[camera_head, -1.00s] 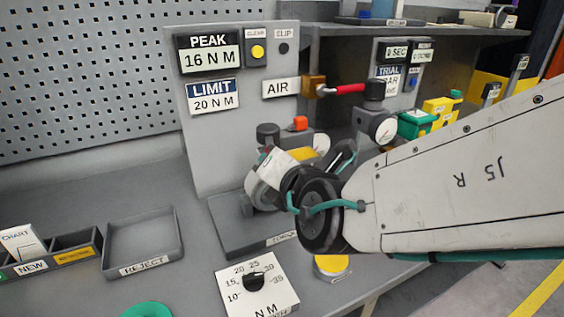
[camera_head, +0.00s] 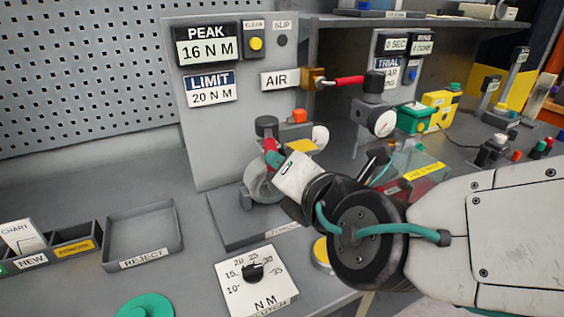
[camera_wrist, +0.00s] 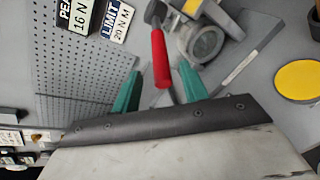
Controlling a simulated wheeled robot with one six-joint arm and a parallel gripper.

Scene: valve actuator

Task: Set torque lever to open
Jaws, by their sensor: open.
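The torque lever has a red handle (camera_wrist: 160,60) and a dark head, and stands on the round grey metal body (camera_wrist: 200,40) of the torque unit. In the head view its red handle (camera_head: 271,147) shows only in part, beside the white wrist housing. My gripper (camera_wrist: 160,74) is open. Its two teal fingers lie on either side of the lower handle in the wrist view; I cannot tell whether they touch it. In the head view my gripper (camera_head: 276,161) is at the unit, its fingertips mostly hidden by the wrist. The panel reads PEAK 16 N M (camera_head: 207,46) and LIMIT 20 N M (camera_head: 210,89).
A second red lever (camera_head: 348,82) sits on the AIR valve at the upper right, with a gauge (camera_head: 382,122) close by. A dial plate (camera_head: 257,289) lies in front of the unit. The REJECT tray (camera_head: 143,238) stands left. A yellow disc (camera_wrist: 301,80) is at the right.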

